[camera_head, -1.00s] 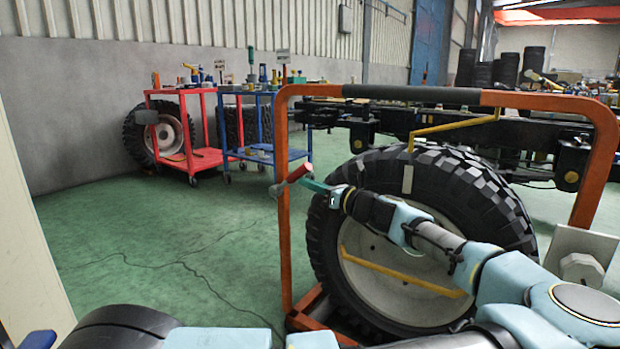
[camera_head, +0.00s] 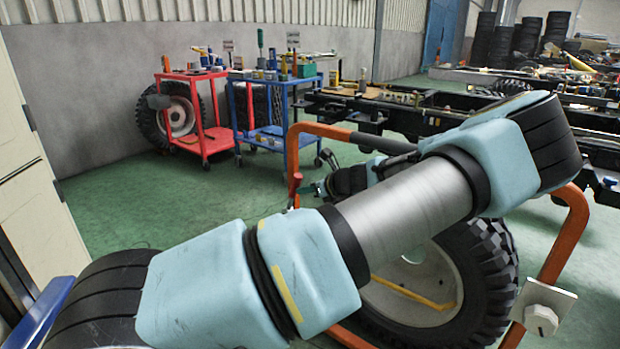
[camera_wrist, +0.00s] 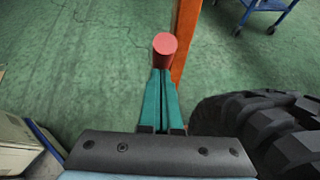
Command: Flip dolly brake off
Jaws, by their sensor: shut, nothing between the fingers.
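The dolly is an orange tube frame (camera_head: 292,150) around a large black tyre (camera_head: 485,265). Its brake lever has a red grip (camera_head: 295,184) at the left post, and the grip looks roughly upright. In the wrist view the red grip (camera_wrist: 165,44) shows as a short cylinder just beyond the fingertips, in front of the orange post (camera_wrist: 186,35). My gripper (camera_head: 317,189) has teal fingers and is beside the grip, mostly hidden behind my arm. In the wrist view my gripper (camera_wrist: 162,73) is shut and empty. Whether it touches the grip is unclear.
A red cart (camera_head: 205,137) and a blue cart (camera_head: 262,135) with tools stand by the back wall. A dark chassis frame (camera_head: 440,112) lies behind the dolly. A pale cabinet (camera_head: 40,200) is at the left. The green floor between is clear.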

